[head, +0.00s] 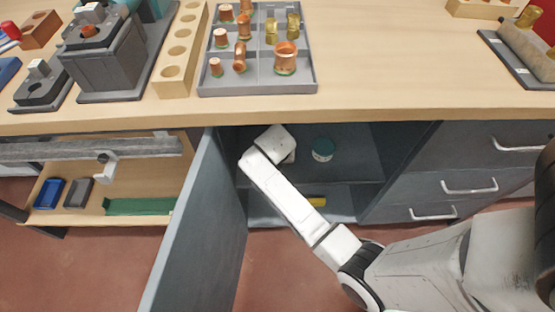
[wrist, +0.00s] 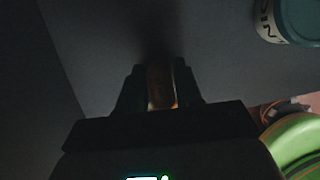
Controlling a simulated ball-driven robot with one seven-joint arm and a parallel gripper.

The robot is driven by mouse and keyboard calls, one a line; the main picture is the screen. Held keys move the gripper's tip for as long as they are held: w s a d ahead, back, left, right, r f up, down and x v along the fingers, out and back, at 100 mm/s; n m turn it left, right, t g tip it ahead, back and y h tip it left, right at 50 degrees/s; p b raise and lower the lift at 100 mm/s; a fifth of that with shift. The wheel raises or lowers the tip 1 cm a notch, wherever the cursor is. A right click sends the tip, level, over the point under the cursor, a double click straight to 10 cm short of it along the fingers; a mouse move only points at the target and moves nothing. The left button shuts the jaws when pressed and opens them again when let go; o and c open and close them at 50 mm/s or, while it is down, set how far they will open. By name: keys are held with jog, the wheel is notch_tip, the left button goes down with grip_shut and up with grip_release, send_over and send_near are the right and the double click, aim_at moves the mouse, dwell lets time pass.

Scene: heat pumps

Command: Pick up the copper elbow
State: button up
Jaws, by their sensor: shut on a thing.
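My gripper (wrist: 160,88) is inside the dark open cabinet under the workbench, close to its dim grey surface. In the wrist view its two fingers are shut on a copper-coloured piece, the copper elbow (wrist: 161,86). The piece is in shadow and mostly covered by the fingers, so its bend is not clear. In the head view my arm reaches into the cabinet past the open door, and the fingers and the piece are hidden.
The cabinet door (head: 196,235) stands open left of my arm. A teal-lidded jar (head: 322,149) stands on the shelf right of my wrist; it also shows in the wrist view (wrist: 290,22). Above, a grey tray (head: 205,88) holds several copper and brass fittings on the bench (head: 390,70).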

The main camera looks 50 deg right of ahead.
jog(key=c, duration=0.4)
jog(key=shift+c, duration=0.2)
jog(key=shift+r, duration=0.45)
notch_tip(320, 180, up, 3)
jog(key=shift+r+p, duration=0.2)
jog(key=shift+p, duration=0.75)
jog(key=s+a+p, duration=0.2)
jog(key=s+a, duration=0.7)
jog(key=a, duration=0.6)
jog(key=shift+s+f, duration=0.35)
jog(key=shift+s, duration=0.05)
